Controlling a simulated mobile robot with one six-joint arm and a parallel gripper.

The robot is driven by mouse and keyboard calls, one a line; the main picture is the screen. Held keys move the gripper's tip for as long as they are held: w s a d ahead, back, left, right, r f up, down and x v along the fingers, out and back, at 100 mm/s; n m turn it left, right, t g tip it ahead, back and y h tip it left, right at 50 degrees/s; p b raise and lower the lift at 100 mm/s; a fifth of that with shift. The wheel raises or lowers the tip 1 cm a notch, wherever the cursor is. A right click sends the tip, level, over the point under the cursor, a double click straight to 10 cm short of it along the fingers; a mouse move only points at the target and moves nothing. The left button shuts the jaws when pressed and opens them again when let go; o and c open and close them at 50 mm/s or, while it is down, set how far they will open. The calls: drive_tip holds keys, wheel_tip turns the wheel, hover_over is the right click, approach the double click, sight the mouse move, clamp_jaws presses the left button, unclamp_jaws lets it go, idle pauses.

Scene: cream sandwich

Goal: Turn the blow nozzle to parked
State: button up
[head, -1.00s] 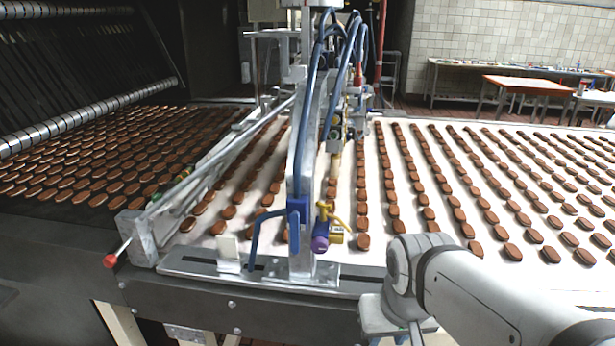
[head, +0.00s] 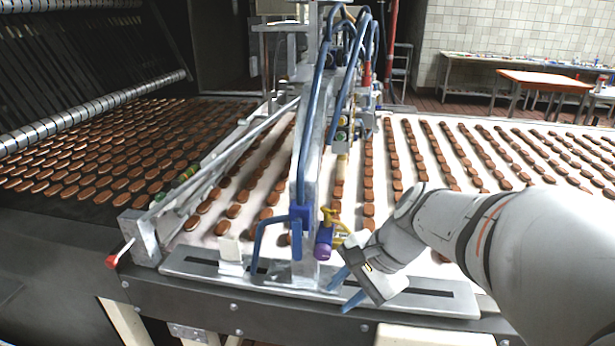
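A blue fitting with a purple end (head: 323,243) and a yellow lever (head: 331,217) is mounted low on the upright metal post; I cannot tell for certain if this is the blow nozzle. A bent blue handle (head: 258,243) sits just left of it on the same post. My gripper (head: 346,290) is at the lower right of the fitting, above the slotted metal plate. Its two blue fingers point left and stand apart with nothing between them. It appears not to touch the fitting.
Rows of brown biscuits (head: 368,190) lie on the white belt (head: 410,150) behind and right of the post. A slotted metal plate (head: 190,262) runs along the near edge. A red-tipped rod (head: 112,260) sticks out at left. Blue hoses (head: 302,150) hang along the post.

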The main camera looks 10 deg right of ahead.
drive_tip(key=w+d+r+m+t+y, duration=0.3)
drive_tip(key=w+r+m+y, duration=0.15)
drive_tip(key=w+m, duration=0.2)
drive_tip(key=m+t+p, duration=0.2)
drive_tip(key=m+t, duration=0.1)
drive_tip(key=m, duration=0.4)
approach(331, 208)
drive_tip(key=shift+t+y, duration=0.3)
drive_tip(key=shift+y, duration=0.15)
drive_tip(key=x, duration=0.8)
drive_tip(key=shift+s+d+f, duration=0.1)
drive_tip(key=shift+s+f, duration=0.1)
drive_tip(key=shift+f, duration=0.2)
drive_tip(key=shift+c, duration=0.4)
